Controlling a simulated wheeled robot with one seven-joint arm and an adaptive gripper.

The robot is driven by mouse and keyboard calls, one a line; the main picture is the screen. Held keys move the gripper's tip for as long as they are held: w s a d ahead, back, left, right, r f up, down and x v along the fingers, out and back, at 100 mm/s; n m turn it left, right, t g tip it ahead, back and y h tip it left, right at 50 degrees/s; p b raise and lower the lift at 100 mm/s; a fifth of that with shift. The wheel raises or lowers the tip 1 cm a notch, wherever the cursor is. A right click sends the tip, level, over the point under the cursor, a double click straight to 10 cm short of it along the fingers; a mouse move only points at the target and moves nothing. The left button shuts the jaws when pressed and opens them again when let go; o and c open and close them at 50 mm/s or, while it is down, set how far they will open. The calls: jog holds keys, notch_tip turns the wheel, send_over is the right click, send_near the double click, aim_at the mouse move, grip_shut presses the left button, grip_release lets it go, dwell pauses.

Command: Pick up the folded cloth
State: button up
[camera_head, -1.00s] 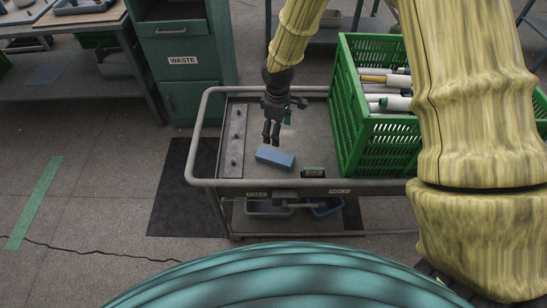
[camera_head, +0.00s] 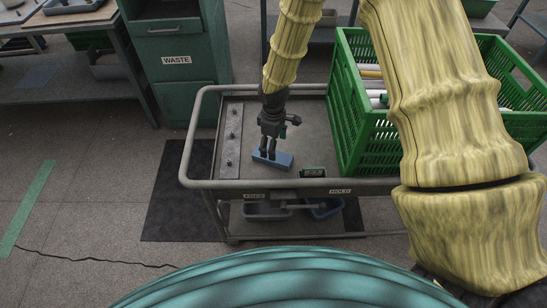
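The folded cloth (camera_head: 284,161) is a small blue block-like bundle lying on the grey top of the cart, near its front edge. My gripper (camera_head: 267,154) points down at the left part of the cloth. Its two dark fingers show with a narrow gap between them, and their tips overlap the cloth in the picture. I cannot tell whether they press on it or stand around it. The fingertips are partly hidden against the cloth.
A green crate (camera_head: 377,151) with white tubes stands right of the cloth. A small dark device (camera_head: 313,172) sits near the front edge, and a metal strip with pegs (camera_head: 231,142) lies at left. A raised rail (camera_head: 250,184) borders the cart.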

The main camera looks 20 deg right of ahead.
jog(key=shift+f, duration=2.6)
jog(key=shift+c, duration=0.4)
jog(key=c, duration=1.1)
jog(key=shift+r, duration=0.15)
notch_tip(320, 180, up, 10)
